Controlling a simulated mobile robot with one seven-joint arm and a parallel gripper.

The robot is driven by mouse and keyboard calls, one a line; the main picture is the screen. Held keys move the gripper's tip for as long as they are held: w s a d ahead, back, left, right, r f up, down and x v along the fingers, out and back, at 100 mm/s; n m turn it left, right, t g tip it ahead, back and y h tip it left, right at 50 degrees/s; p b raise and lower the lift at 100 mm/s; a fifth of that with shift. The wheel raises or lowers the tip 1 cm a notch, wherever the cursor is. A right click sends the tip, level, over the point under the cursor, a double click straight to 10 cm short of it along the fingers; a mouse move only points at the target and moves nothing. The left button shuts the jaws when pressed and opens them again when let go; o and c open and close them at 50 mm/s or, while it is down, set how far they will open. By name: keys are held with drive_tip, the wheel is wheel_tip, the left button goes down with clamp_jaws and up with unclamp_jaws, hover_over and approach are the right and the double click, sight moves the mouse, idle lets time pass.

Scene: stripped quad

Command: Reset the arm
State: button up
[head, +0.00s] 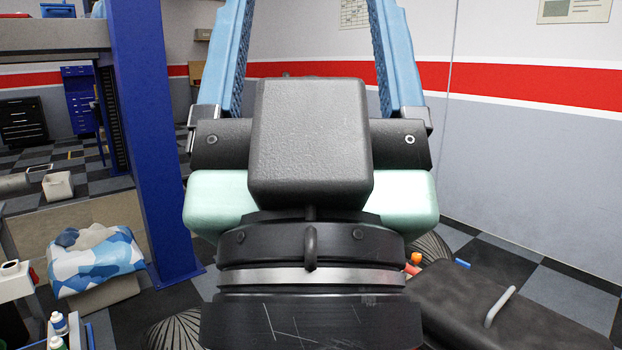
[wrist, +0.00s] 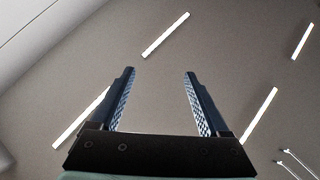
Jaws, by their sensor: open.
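My gripper (wrist: 158,72) is open, with its two blue fingers wide apart and nothing between them. In the head view my gripper (head: 308,12) is large and close, its fingers pointing up and running out of the top of the picture. My black and pale green wrist fills the middle of that view and hides much of what lies behind. The wrist view looks up at the grey ceiling (wrist: 158,95), with several bright light strips.
A blue post (head: 150,130) stands left of my arm. A blue-and-white patterned cloth (head: 95,262) lies on a box at lower left. A dark padded bench (head: 530,325) with a metal handle is at lower right. A wall with a red stripe (head: 520,82) stands behind.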

wheel_tip(320, 180, up, 19)
drive_tip(key=p, duration=1.6)
drive_tip(key=shift+p, duration=0.4)
drive_tip(key=shift+f, duration=0.1)
drive_tip(key=shift+c, duration=0.2)
